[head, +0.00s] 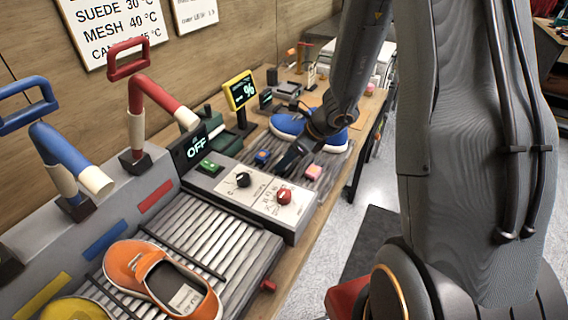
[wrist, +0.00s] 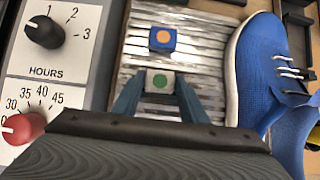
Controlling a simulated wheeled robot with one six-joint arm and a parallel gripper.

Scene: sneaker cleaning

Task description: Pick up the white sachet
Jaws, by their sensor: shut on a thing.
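The white sachet (wrist: 160,82), a small block with a green dot, sits between the fingertips of my gripper (wrist: 160,88) in the wrist view. My gripper is shut on it, over the ribbed grey surface. I cannot tell whether the sachet touches that surface. In the head view my gripper (head: 288,160) reaches down between the blue and pink sachets, and I cannot make out the white sachet there. The blue sachet (wrist: 162,39) with an orange dot lies just beyond the fingertips, apart from them; it also shows in the head view (head: 262,158).
A blue sneaker (wrist: 262,75) stands close on the right in the wrist view. A pink sachet (head: 312,172) lies near the bench's front edge. A control panel (head: 258,192) with black and red knobs is beside the ribbed surface. An orange sneaker (head: 150,275) lies on slats at lower left.

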